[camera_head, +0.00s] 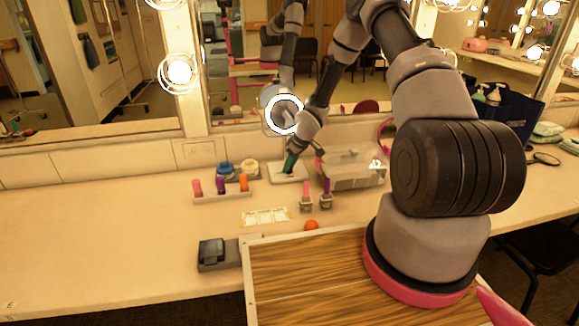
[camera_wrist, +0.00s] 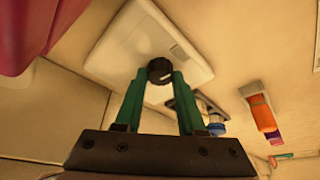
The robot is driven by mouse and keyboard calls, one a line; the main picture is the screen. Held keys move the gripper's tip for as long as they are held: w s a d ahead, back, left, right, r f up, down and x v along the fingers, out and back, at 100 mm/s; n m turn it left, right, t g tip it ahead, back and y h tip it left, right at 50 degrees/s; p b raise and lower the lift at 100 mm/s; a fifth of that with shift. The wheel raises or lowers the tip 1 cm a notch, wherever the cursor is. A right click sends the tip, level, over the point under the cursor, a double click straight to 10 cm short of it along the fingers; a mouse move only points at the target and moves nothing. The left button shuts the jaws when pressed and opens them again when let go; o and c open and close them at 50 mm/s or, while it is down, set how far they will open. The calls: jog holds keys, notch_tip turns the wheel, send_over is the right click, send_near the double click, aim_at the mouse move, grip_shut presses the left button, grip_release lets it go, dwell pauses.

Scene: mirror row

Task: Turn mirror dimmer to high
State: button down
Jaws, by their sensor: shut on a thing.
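The mirror dimmer shows in the wrist view as a pale rectangular plate (camera_wrist: 128,45) with a round black knob (camera_wrist: 159,70). In the head view the plate (camera_head: 278,178) lies on the counter near the wall, below the mirrors. My gripper (camera_wrist: 157,78) has two green fingers, which are shut on the black knob, one on each side. In the head view the gripper (camera_head: 290,163) reaches down to the plate, and the knob is hidden there. A small light mark sits on the plate beside the knob. The knob's setting cannot be read.
A rack with coloured tubes (camera_head: 222,193) and blue and cream jars (camera_head: 240,169) stand left of the dimmer. An orange ball (camera_head: 311,225) lies in front. The counter's left (camera_head: 100,230) is clear.

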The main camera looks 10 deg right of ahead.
jog(key=shift+n+y, duration=0.3)
jog(key=shift+n, duration=0.2)
jog(key=c, duration=0.5)
grip_release()
jog(key=v, duration=1)
jog(key=shift+r, duration=0.45)
